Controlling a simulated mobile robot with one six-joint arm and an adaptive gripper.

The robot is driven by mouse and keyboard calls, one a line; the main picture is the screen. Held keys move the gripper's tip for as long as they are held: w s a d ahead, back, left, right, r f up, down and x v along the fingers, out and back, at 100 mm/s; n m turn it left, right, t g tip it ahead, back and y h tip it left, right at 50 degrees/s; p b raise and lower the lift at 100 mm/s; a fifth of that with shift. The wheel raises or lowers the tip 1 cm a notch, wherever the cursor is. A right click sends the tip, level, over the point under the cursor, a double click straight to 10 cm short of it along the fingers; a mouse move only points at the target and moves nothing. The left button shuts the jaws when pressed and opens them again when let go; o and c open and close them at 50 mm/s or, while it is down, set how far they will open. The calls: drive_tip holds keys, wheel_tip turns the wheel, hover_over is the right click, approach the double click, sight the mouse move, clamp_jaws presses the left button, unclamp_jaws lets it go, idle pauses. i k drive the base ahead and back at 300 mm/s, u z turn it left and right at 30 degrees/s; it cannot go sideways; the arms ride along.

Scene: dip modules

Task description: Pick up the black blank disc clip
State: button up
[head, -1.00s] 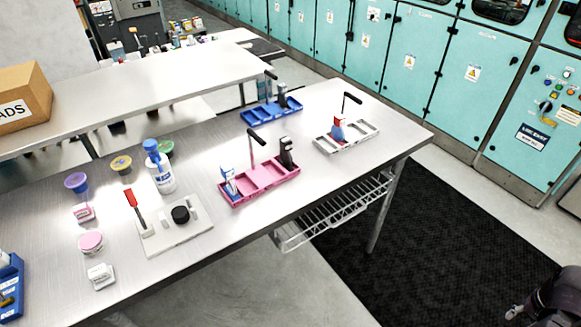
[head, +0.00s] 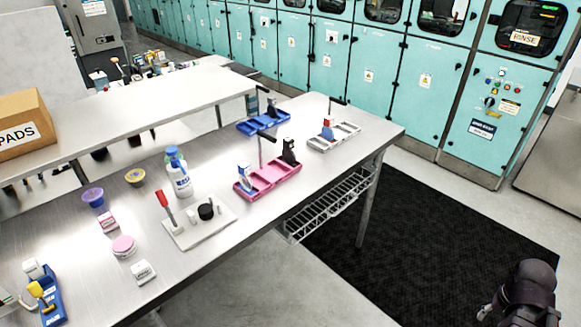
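Black clip-like pieces stand in the trays: one with a dark upright body (head: 288,150) at the right end of the pink tray (head: 262,188), and a smaller dark one (head: 272,107) in the blue tray (head: 250,128) behind it. A short black round disc (head: 206,211) sits on a white plate (head: 192,235) with a red-handled tool. I cannot tell at this size which black piece is the blank disc clip. My dark arm shows at the lower right, away from the table. Its end is cut off or too small to read as open or shut.
A grey tray (head: 347,139) with a red and blue piece stands at the right end of the steel table (head: 90,262). A blue-white bottle (head: 178,175), small pots and boxes stand left. A second blue tray (head: 52,311) is at the lower left. A black mat (head: 440,235) covers the floor right.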

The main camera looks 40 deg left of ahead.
sight(289, 155)
drive_tip(key=k, duration=1.5)
drive_tip(key=u, duration=1.5)
drive_tip(key=i, duration=1)
drive_tip(key=z, duration=0.1)
